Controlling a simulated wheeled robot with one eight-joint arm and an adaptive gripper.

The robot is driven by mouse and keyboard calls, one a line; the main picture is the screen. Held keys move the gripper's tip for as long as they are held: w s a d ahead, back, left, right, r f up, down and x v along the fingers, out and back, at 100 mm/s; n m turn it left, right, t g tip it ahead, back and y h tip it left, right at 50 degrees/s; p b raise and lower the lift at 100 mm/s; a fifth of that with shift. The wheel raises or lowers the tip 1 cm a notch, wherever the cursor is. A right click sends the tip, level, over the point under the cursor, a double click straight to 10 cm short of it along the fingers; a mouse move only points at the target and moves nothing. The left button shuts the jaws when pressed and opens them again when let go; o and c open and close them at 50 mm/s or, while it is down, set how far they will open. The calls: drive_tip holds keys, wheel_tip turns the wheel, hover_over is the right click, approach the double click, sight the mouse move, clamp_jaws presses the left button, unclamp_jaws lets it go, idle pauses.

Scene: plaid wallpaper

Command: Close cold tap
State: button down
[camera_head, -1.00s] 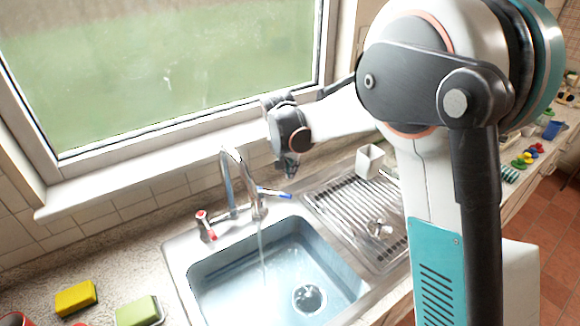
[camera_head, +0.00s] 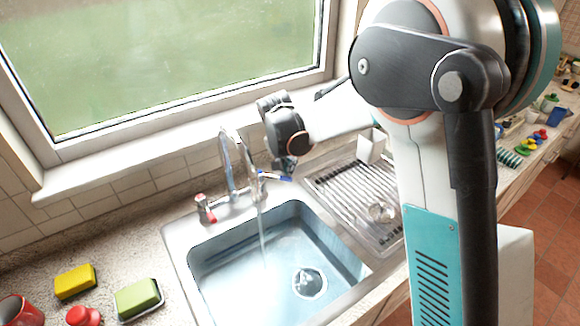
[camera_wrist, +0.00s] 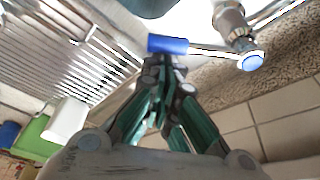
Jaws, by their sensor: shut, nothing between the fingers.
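The chrome faucet (camera_head: 228,165) stands behind the sink, and a stream of water (camera_head: 262,228) runs from it. The blue-tipped cold tap lever (camera_head: 275,176) points right from the faucet's right side. In the wrist view its blue end (camera_wrist: 167,44) lies just beyond my fingertips, and a round blue cap (camera_wrist: 250,61) shows on the tap body. The red-marked hot tap (camera_head: 205,208) is at the left. My gripper (camera_wrist: 165,62) is shut and empty, right at the lever's blue end. I cannot tell whether they touch.
The sink basin (camera_head: 215,262) is in front of the faucet, with a ribbed drainboard (camera_head: 345,190) and a white cup (camera_head: 370,147) at right. Yellow (camera_head: 75,281) and green (camera_head: 138,297) sponges lie at left. The tiled wall and window sill (camera_head: 120,184) are close behind.

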drive_tip(key=shift+s, duration=0.15)
drive_tip(key=shift+s+a+m+g+h, duration=0.15)
drive_tip(key=shift+s+a+m, duration=0.05)
drive_tip(key=shift+s+m, duration=0.45)
drive_tip(key=shift+s+a+m+g+h, duration=0.2)
drive_tip(key=shift+s+m, duration=0.3)
drive_tip(key=shift+m, duration=0.25)
drive_tip(key=shift+s+a, duration=0.45)
drive_tip(key=shift+s, duration=0.2)
drive_tip(key=shift+s+a, duration=0.45)
drive_tip(key=shift+s, duration=0.15)
drive_tip(key=shift+w+d, duration=0.1)
